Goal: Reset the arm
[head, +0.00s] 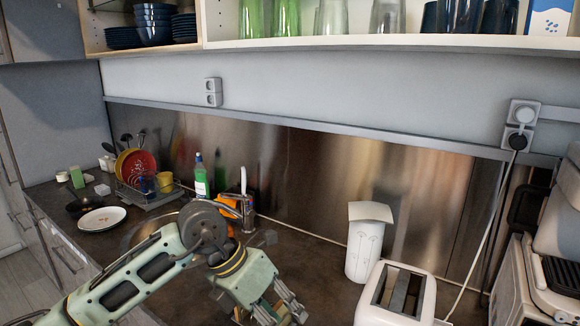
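My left arm comes in from the lower left, bends at a dark round joint over the sink area, and points down and right. My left gripper (281,311) hangs over the dark counter at the bottom edge, left of the white toaster (397,297). I see nothing clearly held in it, but its fingers are small and close to the frame edge, so I cannot tell whether they are open or shut. My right gripper is not in view. The upper wall cabinet (330,43) stands open at the front, with no flap visible across it.
A dish rack (150,195), a white plate (102,219), a green bottle (201,180) and a tap (245,205) are left. Glasses (270,18) and blue bowls (154,20) fill the cabinet.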

